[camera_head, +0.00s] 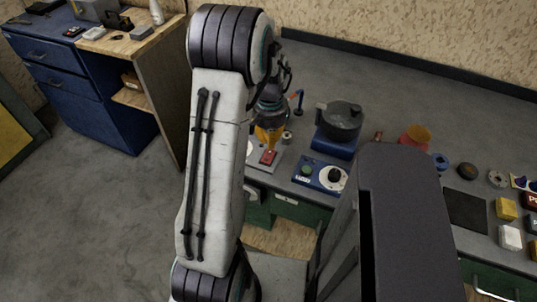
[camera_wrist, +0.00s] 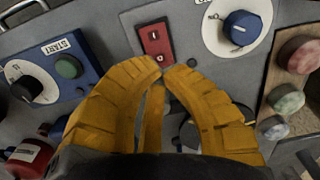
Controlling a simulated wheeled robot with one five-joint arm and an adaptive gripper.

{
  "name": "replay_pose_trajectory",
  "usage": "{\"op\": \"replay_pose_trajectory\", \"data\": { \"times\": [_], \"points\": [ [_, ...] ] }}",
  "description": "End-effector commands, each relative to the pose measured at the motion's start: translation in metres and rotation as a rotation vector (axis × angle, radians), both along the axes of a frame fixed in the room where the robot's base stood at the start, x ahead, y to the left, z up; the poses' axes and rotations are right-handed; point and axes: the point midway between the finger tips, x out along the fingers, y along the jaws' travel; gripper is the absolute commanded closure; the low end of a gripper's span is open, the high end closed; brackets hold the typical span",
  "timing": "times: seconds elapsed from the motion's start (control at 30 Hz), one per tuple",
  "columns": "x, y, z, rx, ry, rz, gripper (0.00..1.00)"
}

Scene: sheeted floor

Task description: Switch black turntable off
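My gripper (camera_head: 268,134) has yellow fingers pointing down over the bench, just above a red rocker switch (camera_head: 268,157). In the wrist view my gripper (camera_wrist: 165,70) has its fingertips together with nothing seen between them, close to the red switch (camera_wrist: 154,42) marked 0 and 1. A black knob (camera_head: 334,175) on a white dial sits on a blue panel (camera_head: 314,182) right of the gripper. In the wrist view the black knob (camera_wrist: 22,88) is at the far left, apart from the fingers. A dark round device (camera_head: 340,120) on a blue base stands behind.
A green START button (camera_wrist: 68,67) is beside the black knob. A blue knob (camera_wrist: 240,28) and several round buttons (camera_wrist: 299,54) are at right in the wrist view. A red funnel-like piece (camera_head: 415,136) and yellow blocks (camera_head: 506,208) lie farther right on the bench.

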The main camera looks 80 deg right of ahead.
Motion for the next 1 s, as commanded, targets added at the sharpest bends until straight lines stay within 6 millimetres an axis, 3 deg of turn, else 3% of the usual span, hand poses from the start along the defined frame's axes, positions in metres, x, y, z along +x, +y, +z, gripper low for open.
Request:
{"op": "replay_pose_trajectory", "data": {
  "times": [1.0],
  "points": [
    [0.000, 0.000, -0.013, 0.000, 0.000, 0.000, 1.00]
  ]
}}
